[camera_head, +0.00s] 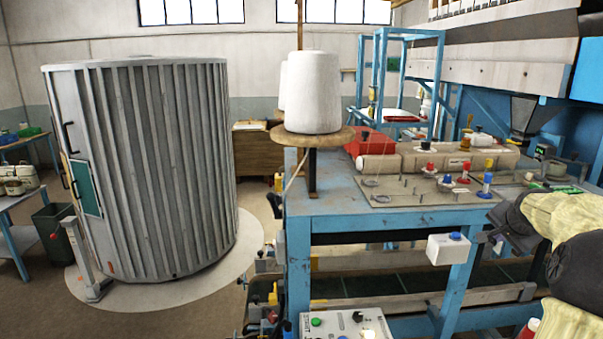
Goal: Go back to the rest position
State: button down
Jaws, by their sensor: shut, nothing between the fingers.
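My arm comes in from the right edge, with pale yellow covers and dark joints. My gripper (483,237) is at its left end, small and dark in this view. It is shut and holds nothing. It is in front of the right part of the blue work table (340,205), near the table's front edge. The fingertips are too small to make out in detail, and part of the wrist is hidden behind the arm's own joints.
A white thread cone (313,92) stands on a round wooden disc (313,137) at the table's left end. A metal plate (400,193) carries red, blue and yellow pieces. A white box with a blue button (448,249) hangs at the front. A large ribbed cylinder (150,170) stands left.

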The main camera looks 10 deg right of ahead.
jog(key=a+f+n+g+y+b, duration=0.15)
jog(key=a+f+n, duration=0.4)
jog(key=a, duration=0.85)
jog(key=a+f+n+g+y+b, duration=0.1)
jog(key=a+f+n+y+b, duration=0.15)
jog(key=a+f, duration=0.9)
jog(key=s+a+f+n+g+b, duration=0.1)
jog(key=s+a+f+n, duration=0.2)
jog(key=s+a, duration=0.6)
jog(key=s+a+f+n+g+b, duration=0.1)
jog(key=s+a+f+n, duration=0.3)
jog(key=s+a, duration=0.5)
jog(key=shift+a+f+g+y+b, duration=0.35)
jog(key=shift+a+f+y+b, duration=0.1)
jog(key=shift+f+b, duration=0.25)
